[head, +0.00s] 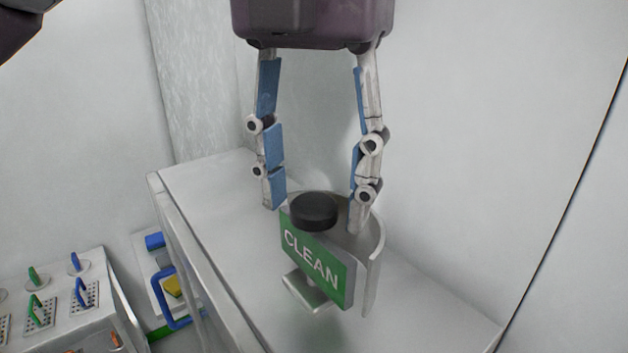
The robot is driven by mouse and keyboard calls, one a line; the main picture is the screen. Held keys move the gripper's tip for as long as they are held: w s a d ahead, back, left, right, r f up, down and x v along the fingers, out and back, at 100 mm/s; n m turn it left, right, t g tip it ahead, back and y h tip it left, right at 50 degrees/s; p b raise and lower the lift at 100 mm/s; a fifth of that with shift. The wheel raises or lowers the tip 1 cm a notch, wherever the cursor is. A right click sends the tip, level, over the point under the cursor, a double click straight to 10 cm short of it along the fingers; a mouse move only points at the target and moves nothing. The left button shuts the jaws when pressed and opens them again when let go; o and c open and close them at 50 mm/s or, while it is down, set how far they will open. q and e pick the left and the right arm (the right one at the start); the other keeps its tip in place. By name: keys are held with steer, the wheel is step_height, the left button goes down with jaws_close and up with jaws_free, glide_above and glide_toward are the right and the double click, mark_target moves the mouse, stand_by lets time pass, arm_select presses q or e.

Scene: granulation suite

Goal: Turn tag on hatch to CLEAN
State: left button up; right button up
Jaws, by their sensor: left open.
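The tag (315,269) is a green plate with white letters reading CLEAN, and this face is turned toward me. A round black knob (314,207) sits on top of it. A curved pale metal piece (374,262) stands behind and to the right of the tag. My left gripper (316,215) points down over the knob, its fingers apart, one on each side. I cannot tell whether either finger touches the knob or the metal piece. The tag's other face is hidden. My right gripper is out of view.
The tag stands over a pale flat surface (225,210), with pale walls close behind and to the right. At lower left, a white bench (70,300) holds green and blue handled items on perforated plates. A blue handle (170,300) and a yellow piece (173,286) are beside it.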

arm_select(q)
steer(key=shift+r, duration=3.75)
